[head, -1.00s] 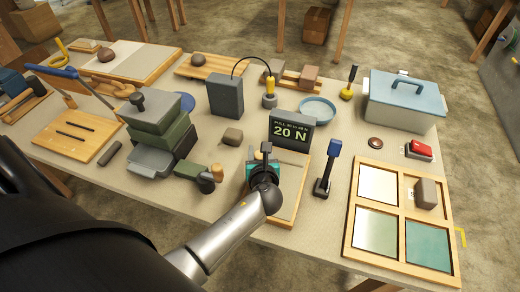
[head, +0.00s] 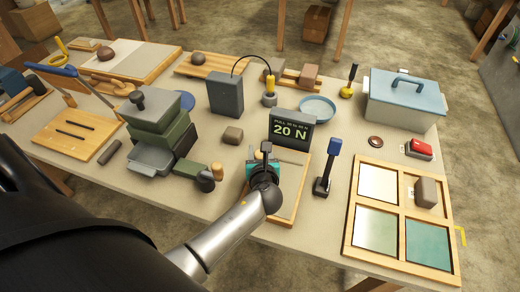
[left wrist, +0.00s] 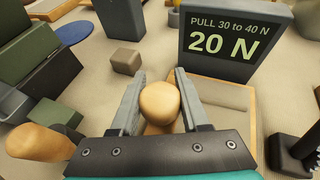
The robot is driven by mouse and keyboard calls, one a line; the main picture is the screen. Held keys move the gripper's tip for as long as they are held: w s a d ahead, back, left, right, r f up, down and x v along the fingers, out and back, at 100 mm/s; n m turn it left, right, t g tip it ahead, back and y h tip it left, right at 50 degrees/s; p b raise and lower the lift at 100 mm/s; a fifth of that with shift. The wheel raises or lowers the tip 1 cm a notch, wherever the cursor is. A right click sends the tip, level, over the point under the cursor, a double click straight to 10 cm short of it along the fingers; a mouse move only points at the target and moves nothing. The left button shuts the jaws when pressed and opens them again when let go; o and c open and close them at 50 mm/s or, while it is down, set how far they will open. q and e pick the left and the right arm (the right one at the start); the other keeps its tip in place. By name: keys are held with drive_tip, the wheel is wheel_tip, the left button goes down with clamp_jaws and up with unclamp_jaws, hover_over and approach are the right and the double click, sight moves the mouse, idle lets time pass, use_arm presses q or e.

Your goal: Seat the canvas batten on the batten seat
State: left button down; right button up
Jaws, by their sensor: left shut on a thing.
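My left gripper (head: 265,165) is over the framed light panel (head: 288,200) in front of the display. In the left wrist view its fingers (left wrist: 160,105) are shut on a rounded wooden knob (left wrist: 160,101), which looks like the grip of the canvas batten. The batten's body below the knob is mostly hidden by my gripper. The batten seat cannot be told apart with certainty; my gripper and arm cover part of the frame. The display (head: 291,130) reads 20 N, under the words pull 30 to 40 N. My right gripper is not in view.
A small brown block (head: 232,135) lies left of the display, and stacked green boxes (head: 160,125) stand further left. A black lever with a blue top (head: 328,165) stands close on the right. A wooden frame with coloured panes (head: 405,220) lies beyond it.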

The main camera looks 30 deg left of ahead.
use_arm(q)
drive_tip(key=shift+f+b, duration=0.6)
drive_tip(key=shift+f, duration=0.3)
idle(0.4)
idle(0.8)
drive_tip(key=shift+f, duration=0.5)
idle(0.9)
drive_tip(key=shift+p, duration=0.3)
idle(0.4)
drive_tip(key=c, duration=0.5)
unclamp_jaws()
drive_tip(key=shift+c, duration=0.2)
drive_tip(key=shift+s+d+r, duration=0.1)
drive_tip(key=shift+s+r, duration=0.05)
drive_tip(key=shift+p+v, duration=1.2)
drive_tip(key=shift+v, duration=0.15)
